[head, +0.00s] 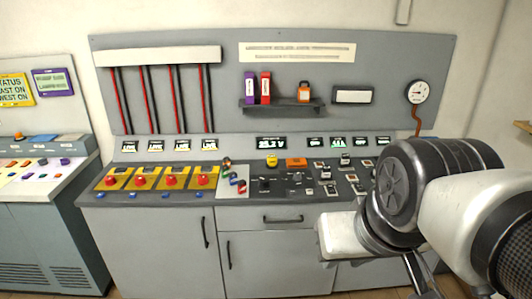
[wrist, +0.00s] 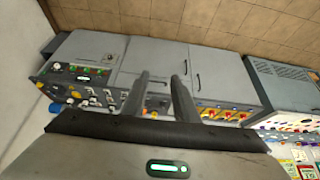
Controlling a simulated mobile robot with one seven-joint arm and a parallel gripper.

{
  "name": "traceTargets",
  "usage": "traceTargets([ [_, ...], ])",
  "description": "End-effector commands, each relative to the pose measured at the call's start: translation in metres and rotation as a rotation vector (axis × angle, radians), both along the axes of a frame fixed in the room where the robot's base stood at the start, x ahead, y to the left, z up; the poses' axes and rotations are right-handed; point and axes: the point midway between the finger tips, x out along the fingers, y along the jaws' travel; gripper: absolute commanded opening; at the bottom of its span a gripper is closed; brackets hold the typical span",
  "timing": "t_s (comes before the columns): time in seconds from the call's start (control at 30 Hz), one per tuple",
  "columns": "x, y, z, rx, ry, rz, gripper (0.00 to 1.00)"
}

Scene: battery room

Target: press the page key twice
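The grey control console (head: 270,215) stands ahead with a sloped panel of buttons, switches and small displays. I cannot tell which control is the page key; labels are too small to read. Several small square keys (head: 345,159) sit on the right part of the panel, some near my arm. A wide display (head: 271,143) reads about 25.2 V above the middle. In the wrist view, my gripper (wrist: 161,77) has its two fingers apart with nothing between them. The console shows beyond them, tilted, and the gripper is clear of it.
Red mushroom buttons on yellow plates (head: 172,179) line the console's left part. A yellow button (head: 272,160) and an orange block (head: 296,162) sit mid-panel. Another console (head: 45,190) stands at left. My arm covers the right end.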

Motion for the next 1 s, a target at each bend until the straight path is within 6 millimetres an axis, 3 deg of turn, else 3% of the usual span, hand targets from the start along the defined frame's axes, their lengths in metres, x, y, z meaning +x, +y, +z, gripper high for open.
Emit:
traceTargets([
  [0.03, 0.0000, 0.0000, 0.0000, 0.000, 0.000, 0.000, 0.18],
  [0.13, 0.0000, 0.0000, 0.0000, 0.000, 0.000, 0.000, 0.01],
  [0.17, 0.0000, 0.0000, 0.0000, 0.000, 0.000, 0.000, 0.00],
  [1.0, 0.0000, 0.0000, 0.0000, 0.000, 0.000, 0.000, 0.00],
])
